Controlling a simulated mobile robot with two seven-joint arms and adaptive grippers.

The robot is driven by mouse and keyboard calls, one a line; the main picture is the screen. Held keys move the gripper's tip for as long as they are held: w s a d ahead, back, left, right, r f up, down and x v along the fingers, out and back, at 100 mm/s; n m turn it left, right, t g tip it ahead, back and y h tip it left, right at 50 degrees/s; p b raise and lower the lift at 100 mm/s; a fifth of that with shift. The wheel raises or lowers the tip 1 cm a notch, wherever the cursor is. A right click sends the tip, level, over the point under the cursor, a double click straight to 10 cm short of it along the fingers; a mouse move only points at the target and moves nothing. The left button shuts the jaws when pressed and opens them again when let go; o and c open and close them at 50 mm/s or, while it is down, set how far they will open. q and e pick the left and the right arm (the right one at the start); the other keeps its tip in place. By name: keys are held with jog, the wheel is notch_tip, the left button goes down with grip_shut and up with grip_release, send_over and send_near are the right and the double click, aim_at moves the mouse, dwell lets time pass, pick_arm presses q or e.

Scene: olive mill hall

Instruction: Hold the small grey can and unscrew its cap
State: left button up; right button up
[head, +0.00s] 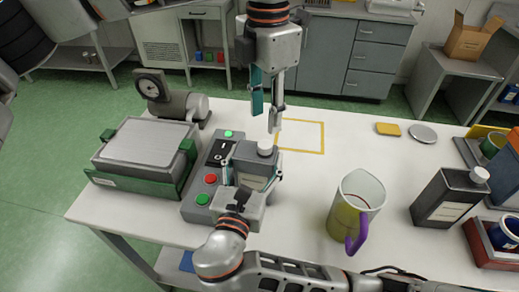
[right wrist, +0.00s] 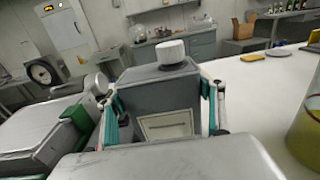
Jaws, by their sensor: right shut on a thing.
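The small grey can (head: 253,160) stands upright between the fingers of my right gripper (head: 250,178), at the right edge of the control panel. Its white cap (head: 265,147) is on top. In the right wrist view the can (right wrist: 155,98) shows a pale label, with a finger on each side and the white cap (right wrist: 170,51) above. My right gripper is shut on the can. My left gripper (head: 267,118) points down just above the cap, its teal-padded fingers apart with nothing between them. Whether the can's base touches the table is hidden.
A control panel (head: 196,197) with buttons and a green-sided scale (head: 145,150) lie left. A clear jug (head: 352,200) with a purple handle stands right, then a larger dark can (head: 446,200) with a white cap. A yellow outlined square (head: 314,122) on the table is bare.

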aim_at(265, 144)
pick_arm(q)
jog(key=m, duration=0.7)
jog(key=shift+m, duration=0.4)
jog(key=m, duration=0.9)
jog(key=shift+f, duration=4)
